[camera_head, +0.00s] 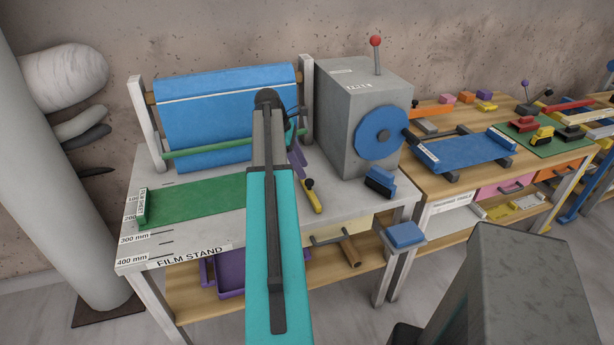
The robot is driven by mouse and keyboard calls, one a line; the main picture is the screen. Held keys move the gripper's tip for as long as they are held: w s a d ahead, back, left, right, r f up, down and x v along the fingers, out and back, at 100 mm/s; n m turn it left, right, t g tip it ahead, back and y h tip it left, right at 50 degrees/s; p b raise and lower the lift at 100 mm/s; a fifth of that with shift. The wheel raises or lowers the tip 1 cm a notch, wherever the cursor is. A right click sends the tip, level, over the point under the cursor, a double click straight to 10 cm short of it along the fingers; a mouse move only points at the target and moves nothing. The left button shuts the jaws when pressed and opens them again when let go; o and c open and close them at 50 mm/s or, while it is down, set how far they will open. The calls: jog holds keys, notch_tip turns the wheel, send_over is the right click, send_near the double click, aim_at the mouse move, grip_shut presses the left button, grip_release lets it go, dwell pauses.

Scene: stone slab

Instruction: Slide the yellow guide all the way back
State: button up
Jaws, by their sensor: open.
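A small yellow piece with a black knob (312,196) lies on the film stand top, right of the green strip; it is the likeliest yellow guide, but a yellow block with a dark top (541,136) also sits on a green mat on the right bench. My teal arm reaches over the film stand. My gripper (297,152) is partly hidden behind the arm's end; purple finger-like parts show above the knobbed yellow piece. It appears open and apart from that piece, with nothing seen between the fingers.
A blue roll (225,110) hangs behind the green strip (195,200). A grey box with a blue disc (378,135) stands close right of my gripper. A blue-and-black block (380,183) lies before it. A handled drawer (340,235) is below the top.

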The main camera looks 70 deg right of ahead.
aim_at(309, 181)
jog(key=shift+p+x, duration=0.5)
jog(key=shift+x, duration=2.3)
grip_shut()
